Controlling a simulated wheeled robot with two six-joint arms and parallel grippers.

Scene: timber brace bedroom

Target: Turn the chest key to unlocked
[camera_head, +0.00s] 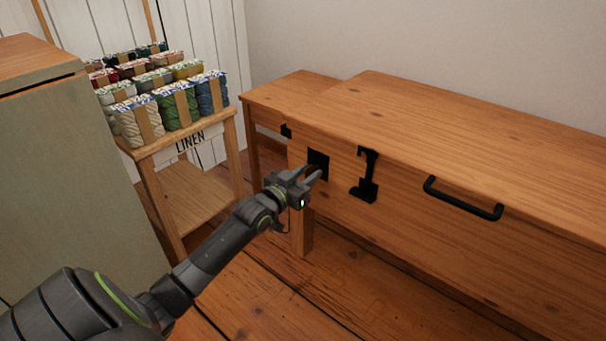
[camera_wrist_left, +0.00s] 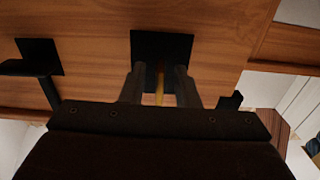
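The wooden chest (camera_head: 430,130) has a black square lock plate (camera_head: 319,160) on its front face, partly behind my left gripper (camera_head: 311,175). In the left wrist view the lock plate (camera_wrist_left: 162,48) lies straight ahead. A thin brass-coloured key (camera_wrist_left: 160,86) sticks out of it. The two fingers of my left gripper (camera_wrist_left: 160,88) stand apart on either side of the key, with a visible gap on each side. The fingertips are close to the plate; whether they touch it I cannot tell. My right gripper is in neither view.
A black latch (camera_head: 367,176) and a black bar handle (camera_head: 463,199) are on the chest front, right of the lock. A wooden stand (camera_head: 190,142) labelled LINEN holds yarn bundles (camera_head: 178,104). A grey-green cabinet (camera_head: 70,180) stands at the left. Bare floor shows below the chest.

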